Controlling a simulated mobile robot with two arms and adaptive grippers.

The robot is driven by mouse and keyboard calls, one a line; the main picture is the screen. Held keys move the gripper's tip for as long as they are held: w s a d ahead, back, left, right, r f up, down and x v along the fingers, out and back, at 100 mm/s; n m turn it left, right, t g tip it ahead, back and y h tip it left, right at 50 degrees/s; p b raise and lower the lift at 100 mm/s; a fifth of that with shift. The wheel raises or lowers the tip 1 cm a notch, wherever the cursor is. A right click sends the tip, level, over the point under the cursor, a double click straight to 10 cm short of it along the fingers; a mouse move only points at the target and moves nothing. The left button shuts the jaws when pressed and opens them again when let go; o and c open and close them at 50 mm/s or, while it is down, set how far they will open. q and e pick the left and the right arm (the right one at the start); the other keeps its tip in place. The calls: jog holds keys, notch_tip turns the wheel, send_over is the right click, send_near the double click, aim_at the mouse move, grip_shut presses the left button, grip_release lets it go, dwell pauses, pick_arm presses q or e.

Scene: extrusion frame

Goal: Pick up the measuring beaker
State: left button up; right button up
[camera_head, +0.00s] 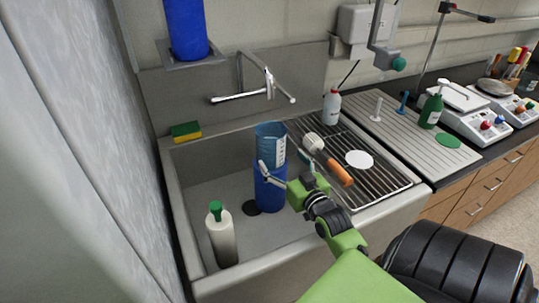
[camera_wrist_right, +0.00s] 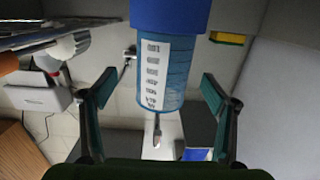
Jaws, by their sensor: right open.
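The measuring beaker (camera_head: 271,143) is translucent blue with a white scale and stands upright on a solid blue cylinder (camera_head: 268,195) in the sink. In the right wrist view, which is upside down, the beaker (camera_wrist_right: 176,75) shows its printed scale, with the blue cylinder (camera_wrist_right: 170,15) at the top edge. My right gripper (camera_head: 284,164) is open at the beaker's lower part, on its near side. In the wrist view its fingers (camera_wrist_right: 157,88) appear on either side of the beaker with a gap at each side. My left gripper is out of view.
A white bottle with a green cap (camera_head: 222,235) stands in the sink at the left. On the rack right of the beaker lie an orange-handled brush (camera_head: 338,172) and a white disc (camera_head: 359,159). A sponge (camera_head: 186,131) and tap (camera_head: 268,85) are behind.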

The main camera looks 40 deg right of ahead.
aim_at(276, 157)
jog(key=shift+p+x, duration=0.4)
jog(key=shift+x, duration=0.6)
jog(key=x, duration=0.1)
jog(key=p+x, duration=0.1)
jog(key=x, duration=0.2)
jog(key=shift+w+a+f, duration=0.15)
jog(key=shift+a, duration=0.25)
jog(key=shift+w+d+f+p, duration=0.2)
jog(key=shift+w+p, duration=0.1)
jog(key=shift+w, duration=0.35)
jog(key=shift+c, duration=0.4)
jog(key=shift+r, duration=0.15)
jog(key=c, duration=1.4)
jog(key=shift+r, duration=0.1)
